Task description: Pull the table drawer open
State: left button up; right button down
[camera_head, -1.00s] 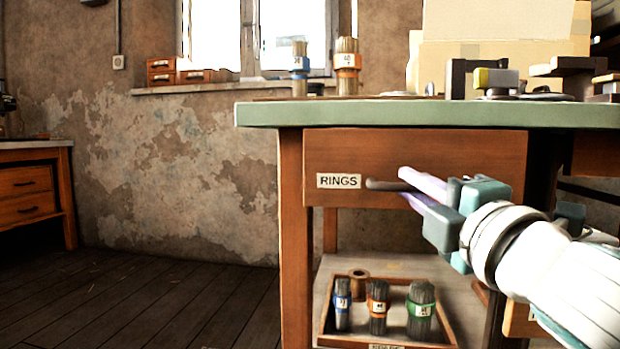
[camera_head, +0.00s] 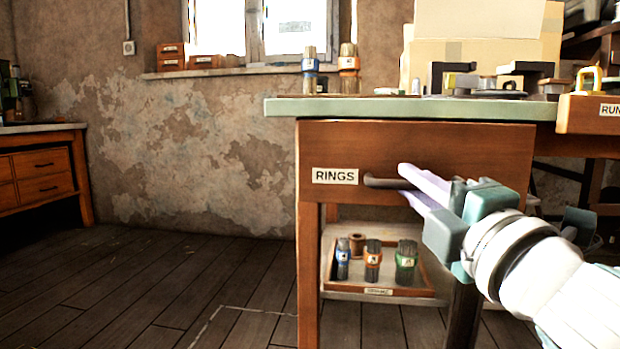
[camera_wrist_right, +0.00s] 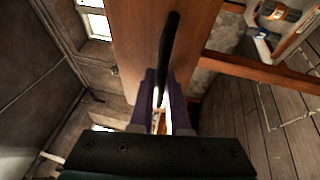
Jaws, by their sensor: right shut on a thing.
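The wooden table drawer (camera_head: 440,150) has a RINGS label and a dark bar handle (camera_head: 383,183). Its front now overlaps the line of the left table leg (camera_head: 308,265), so it appears to stand out somewhat from under the green tabletop (camera_head: 420,108). My right gripper (camera_head: 410,186) comes from the right and is shut on the handle's right part. In the right wrist view the dark handle (camera_wrist_right: 168,50) runs between the purple fingers (camera_wrist_right: 163,92). The drawer's inside is hidden. My left gripper is not in view.
A tray (camera_head: 440,292) with several brushes sits on the shelf below. Another cabinet (camera_head: 40,180) stands at the far left. The floor (camera_head: 150,290) between is clear.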

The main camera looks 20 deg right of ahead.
jog(key=c, duration=1.2)
grip_release()
jog(key=shift+o, duration=0.2)
jog(key=v, duration=1)
jog(key=shift+d, duration=0.1)
